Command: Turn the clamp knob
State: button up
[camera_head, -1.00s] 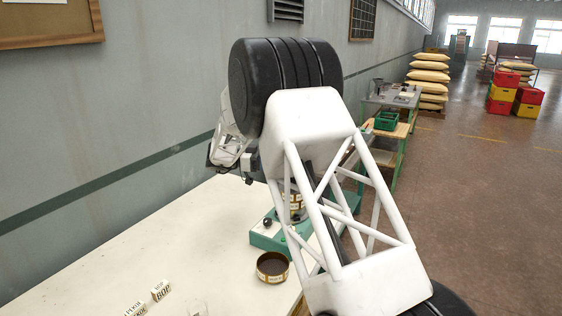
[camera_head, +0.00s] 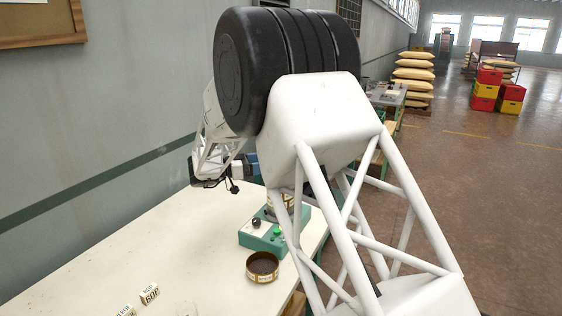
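A teal box-shaped device (camera_head: 258,243) with a pale top plate stands on the white table. A black knob (camera_head: 256,223) and a green button (camera_head: 277,231) show on its top. I cannot tell for sure whether this black knob is the clamp knob. The device's right part and a labelled drum (camera_head: 279,203) behind it are partly hidden by my arm. My gripper (camera_head: 235,188) is small and dark at the end of my white forearm, above the table's far part, left of and beyond the device, apart from the knob. Its finger opening cannot be made out.
A round brown labelled tin (camera_head: 262,267) stands in front of the device. Small white lettered blocks (camera_head: 149,294) lie at the table's front. The table's (camera_head: 130,250) left and middle are mostly clear. A grey wall (camera_head: 120,110) runs along the left.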

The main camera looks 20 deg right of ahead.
jog(key=shift+d, duration=0.1)
jog(key=shift+d, duration=3.8)
